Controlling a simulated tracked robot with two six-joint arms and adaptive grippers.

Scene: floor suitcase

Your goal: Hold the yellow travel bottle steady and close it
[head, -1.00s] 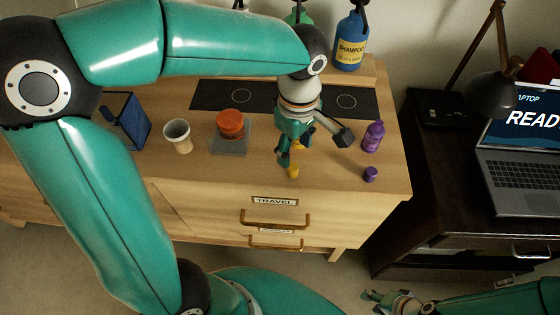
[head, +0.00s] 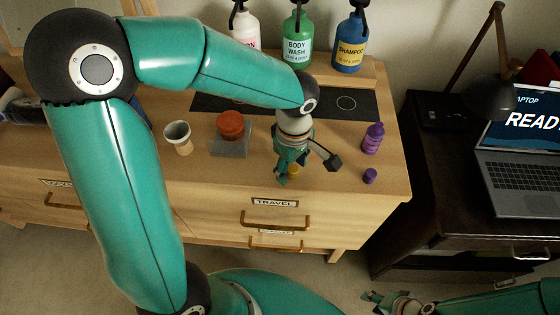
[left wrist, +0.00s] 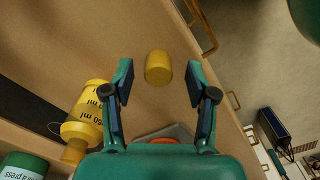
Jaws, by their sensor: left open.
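My left gripper (head: 288,180) is open and low over the front of the wooden cabinet top. In the left wrist view a small yellow cap (left wrist: 158,68) lies between and just beyond the two open fingers (left wrist: 163,95), apart from both. The yellow travel bottle (left wrist: 85,120), marked with ml text, is left of the fingers in that view, with its narrow neck toward the lower left. In the head view only a bit of yellow (head: 294,168) shows beneath the left gripper; the bottle is hidden there. My right gripper (head: 380,299) is low at the bottom right, away from the cabinet.
A purple bottle (head: 373,138) and purple cap (head: 370,176) stand to the right. An orange-lidded jar (head: 230,125) on a grey tray (head: 229,147) and a cup (head: 178,138) are to the left. Pump bottles (head: 297,40) line the back. A laptop (head: 525,175) is right.

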